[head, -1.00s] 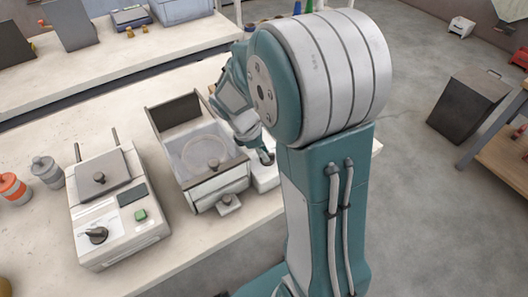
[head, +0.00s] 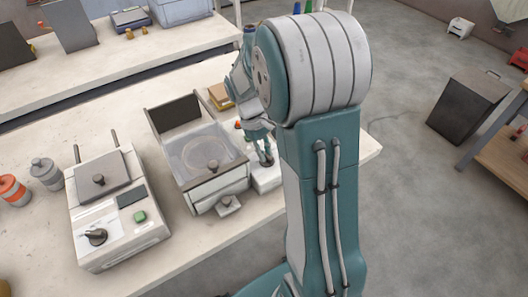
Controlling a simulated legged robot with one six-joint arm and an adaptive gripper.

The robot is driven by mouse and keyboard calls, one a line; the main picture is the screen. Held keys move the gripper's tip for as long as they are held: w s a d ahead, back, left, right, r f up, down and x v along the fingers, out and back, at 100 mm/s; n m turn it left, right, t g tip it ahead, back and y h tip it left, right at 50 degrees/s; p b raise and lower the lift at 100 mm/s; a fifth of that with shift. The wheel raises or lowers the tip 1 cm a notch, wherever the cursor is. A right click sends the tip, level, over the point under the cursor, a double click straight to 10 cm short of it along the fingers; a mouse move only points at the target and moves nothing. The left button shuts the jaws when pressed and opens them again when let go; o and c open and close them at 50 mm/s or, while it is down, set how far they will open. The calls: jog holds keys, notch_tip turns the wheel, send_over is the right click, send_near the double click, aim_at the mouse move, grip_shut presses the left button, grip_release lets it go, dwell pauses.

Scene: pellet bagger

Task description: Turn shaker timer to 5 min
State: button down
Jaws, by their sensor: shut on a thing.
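My gripper (head: 265,160) points down onto a low white device (head: 267,180) on the bench, to the right of the grey open-topped box. Its fingers are shut on a small dark part on top, which looks like the timer knob; the fingers hide most of it. My arm covers the device's right side, and no dial marks can be read. Another white device (head: 118,220) at the left has a black knob (head: 96,237), a green button (head: 140,217) and a dark display; my gripper is well away from it.
Grey (head: 45,170) and orange (head: 10,188) jars stand at the far left. The bench front (head: 195,240) is clear.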

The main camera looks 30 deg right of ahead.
jog(key=shift+d+m+y, duration=0.1)
jog(key=shift+m+y, duration=0.4)
jog(key=shift+m, duration=0.6)
jog(key=c, duration=0.7)
grip_release()
jog(key=shift+w, duration=0.1)
jog(key=v, duration=1.2)
jog(key=shift+w+f, duration=0.1)
